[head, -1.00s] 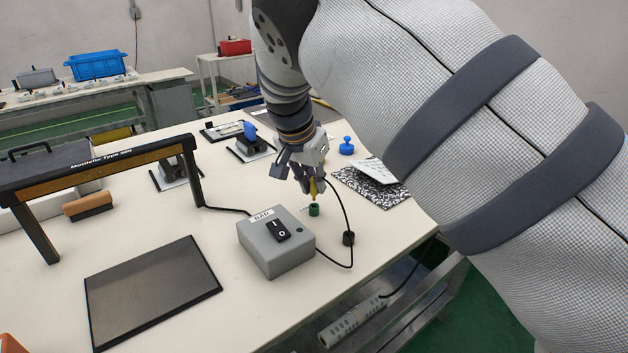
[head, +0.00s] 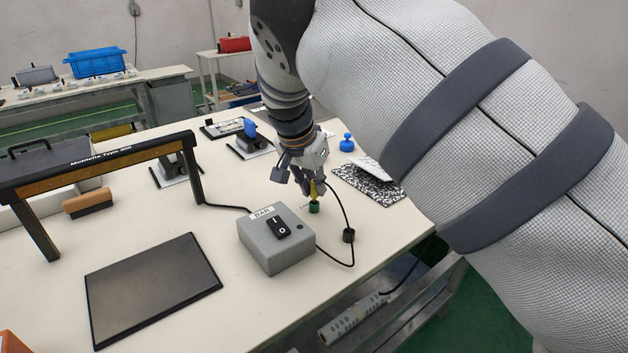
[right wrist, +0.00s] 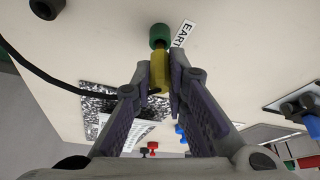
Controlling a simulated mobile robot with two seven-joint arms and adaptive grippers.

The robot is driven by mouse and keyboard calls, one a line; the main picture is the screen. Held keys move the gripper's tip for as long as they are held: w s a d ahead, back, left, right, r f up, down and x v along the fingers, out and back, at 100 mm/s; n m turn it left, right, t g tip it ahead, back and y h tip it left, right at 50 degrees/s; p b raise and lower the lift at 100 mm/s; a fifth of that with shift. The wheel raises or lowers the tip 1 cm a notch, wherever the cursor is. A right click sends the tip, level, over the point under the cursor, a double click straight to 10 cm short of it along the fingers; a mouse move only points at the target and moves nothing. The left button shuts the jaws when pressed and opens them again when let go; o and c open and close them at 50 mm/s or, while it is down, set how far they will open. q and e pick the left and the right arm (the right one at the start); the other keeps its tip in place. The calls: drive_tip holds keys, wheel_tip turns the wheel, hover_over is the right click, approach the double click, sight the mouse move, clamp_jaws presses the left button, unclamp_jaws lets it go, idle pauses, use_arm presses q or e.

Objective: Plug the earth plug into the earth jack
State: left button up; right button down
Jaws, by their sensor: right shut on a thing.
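The yellow earth plug (right wrist: 158,75) is held upright between the fingertips of my right gripper (head: 310,182). The fingers of the right gripper (right wrist: 158,80) are shut on it in the right wrist view. The green earth jack (head: 314,207) stands on the table just below the plug, and it also shows in the right wrist view (right wrist: 160,33). The plug's end meets the jack's top in both views. How deep it sits in the jack I cannot tell. An EARTH label (right wrist: 184,33) lies beside the jack. My left gripper is not in view.
A grey BAR switch box (head: 276,242) stands left of the jack. A speckled board (head: 368,186) lies behind right. A dark plate (head: 153,288) lies front left.

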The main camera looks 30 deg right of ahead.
drive_tip(key=shift+f, duration=0.8)
drive_tip(key=c, duration=1.5)
unclamp_jaws()
drive_tip(key=v, duration=1.2)
